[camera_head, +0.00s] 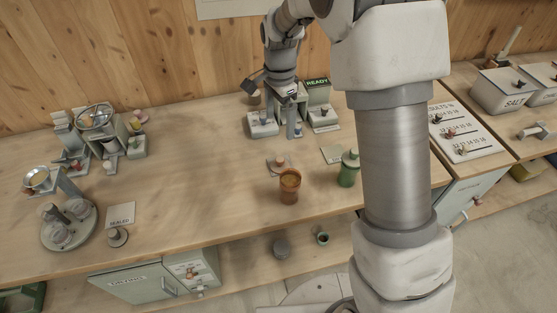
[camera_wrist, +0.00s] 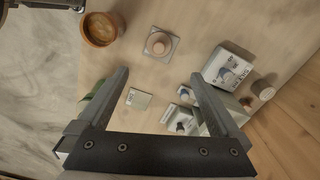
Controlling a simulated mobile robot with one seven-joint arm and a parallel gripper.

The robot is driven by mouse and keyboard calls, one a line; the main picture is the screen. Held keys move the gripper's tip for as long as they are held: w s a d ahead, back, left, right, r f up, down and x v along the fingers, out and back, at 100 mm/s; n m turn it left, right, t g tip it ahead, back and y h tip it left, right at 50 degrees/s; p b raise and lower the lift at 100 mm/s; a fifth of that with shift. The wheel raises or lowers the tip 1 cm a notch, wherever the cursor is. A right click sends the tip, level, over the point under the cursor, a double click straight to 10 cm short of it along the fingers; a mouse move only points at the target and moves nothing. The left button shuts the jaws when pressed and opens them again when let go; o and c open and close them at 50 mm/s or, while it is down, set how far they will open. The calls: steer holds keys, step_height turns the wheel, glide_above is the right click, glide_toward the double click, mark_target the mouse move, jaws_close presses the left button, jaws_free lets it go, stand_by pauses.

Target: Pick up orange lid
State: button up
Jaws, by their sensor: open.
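A small orange-tan lid with a round knob (camera_wrist: 159,44) sits on a pale square pad (camera_wrist: 149,57) on the bench. In the head view the lid (camera_head: 278,160) is small, just behind the orange jar. The open orange jar (camera_head: 289,187) stands at the bench's front and also shows in the wrist view (camera_wrist: 102,28). My gripper (camera_wrist: 160,76) is open and empty, above the bench. In the wrist view the lid lies beyond the fingertips, roughly midway between them, and nothing touches it. In the head view my gripper is near the READY machine.
The machine with the READY display (camera_head: 318,84) is at the back. A round grey stand (camera_head: 69,224) and a SEALED card (camera_head: 120,215) are at left. The bench between is clear.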

mark_target(279, 159)
step_height(279, 159, down, 15)
steer(key=shift+s+f+p, duration=0.15)
steer(key=shift+f+p, duration=0.05)
steer(key=shift+p, duration=0.2)
steer(key=c, duration=1.3)
steer(key=shift+r, duration=0.1)
